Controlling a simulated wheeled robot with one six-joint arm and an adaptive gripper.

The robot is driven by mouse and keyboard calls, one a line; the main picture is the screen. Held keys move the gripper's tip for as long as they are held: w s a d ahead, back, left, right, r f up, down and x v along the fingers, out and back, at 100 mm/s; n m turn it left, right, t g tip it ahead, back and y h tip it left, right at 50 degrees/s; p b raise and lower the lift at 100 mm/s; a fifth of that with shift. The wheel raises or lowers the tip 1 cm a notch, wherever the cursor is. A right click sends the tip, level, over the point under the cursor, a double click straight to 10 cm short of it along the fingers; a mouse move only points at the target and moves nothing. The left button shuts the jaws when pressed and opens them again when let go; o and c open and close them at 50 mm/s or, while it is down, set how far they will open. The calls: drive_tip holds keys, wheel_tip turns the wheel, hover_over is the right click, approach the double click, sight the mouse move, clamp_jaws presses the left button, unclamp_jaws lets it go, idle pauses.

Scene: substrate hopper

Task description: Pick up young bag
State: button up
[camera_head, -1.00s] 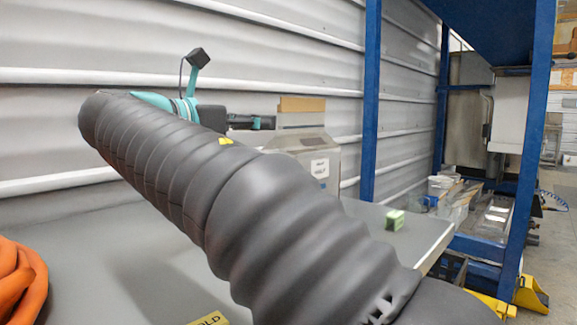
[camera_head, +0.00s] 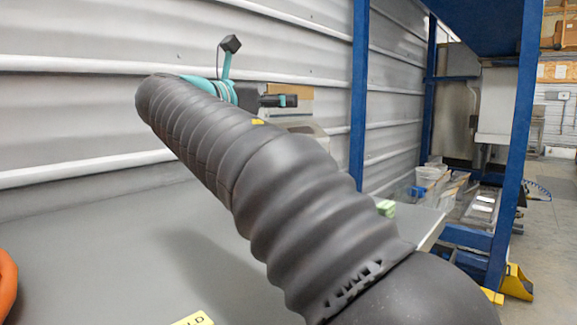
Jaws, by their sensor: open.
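My gripper (camera_head: 285,101), dark with teal tips, is at the far end of my arm, above the back of the grey table (camera_head: 95,265). It is open, seen side-on, and nothing shows in it. No bag marked young can be made out; my thick dark arm sleeve hides much of the table. A small green block (camera_head: 386,208) stands near the table's right edge, partly behind the sleeve.
A grey box (camera_head: 309,130) with a brown board (camera_head: 290,93) stands behind the gripper, mostly hidden. An orange thing (camera_head: 6,285) is at the left edge. A blue rack (camera_head: 519,150) rises at the right. A corrugated wall (camera_head: 80,110) closes the back. The table's left middle is clear.

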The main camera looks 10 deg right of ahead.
sight(291, 123)
drive_tip(key=x, duration=0.3)
drive_tip(key=shift+s+d, duration=0.1)
drive_tip(key=shift+d, duration=0.2)
clamp_jaws()
drive_tip(key=shift+r, duration=0.2)
